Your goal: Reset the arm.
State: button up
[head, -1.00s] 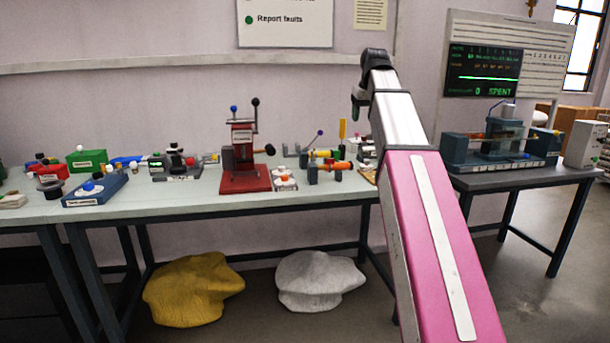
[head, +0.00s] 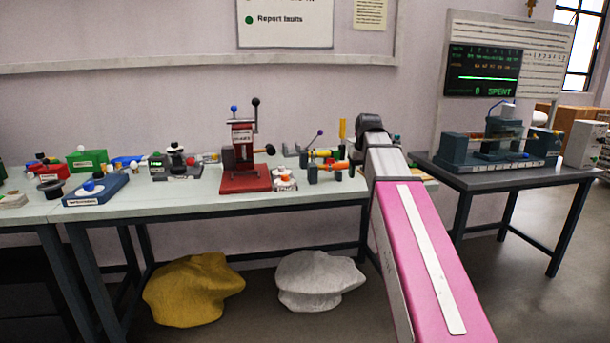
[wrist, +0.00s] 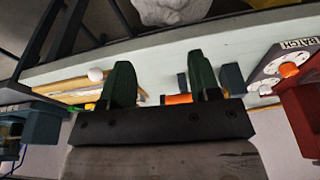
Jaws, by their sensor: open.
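My gripper (wrist: 160,82) shows in the wrist view with its two dark green fingers spread apart. It is open, with no object gripped between the fingers. The long workbench (head: 200,204) lies below and beyond it in that view. In the head view my pink and silver arm reaches toward the bench's right end, and the gripper itself is hidden behind the arm's end.
On the bench stand a red press (head: 243,158), a device with orange and yellow cylinders (head: 327,166), and a blue box (head: 95,190). A second table (head: 520,178) on the right bears a blue machine (head: 490,147). Yellow (head: 193,288) and white (head: 318,280) sacks lie on the floor.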

jog(key=s+f, duration=0.6)
jog(key=f, duration=0.7)
jog(key=s+f+m+g, duration=0.1)
jog(key=s+f, duration=0.6)
jog(key=f, duration=0.5)
jog(key=s+f+g, duration=0.1)
jog(key=s+f, duration=0.6)
jog(key=f, duration=0.6)
jog(key=shift+a+f+m, duration=0.2)
jog(key=shift+f+m, duration=0.1)
jog(key=shift+f, duration=0.05)
jog(key=shift+s, duration=0.1)
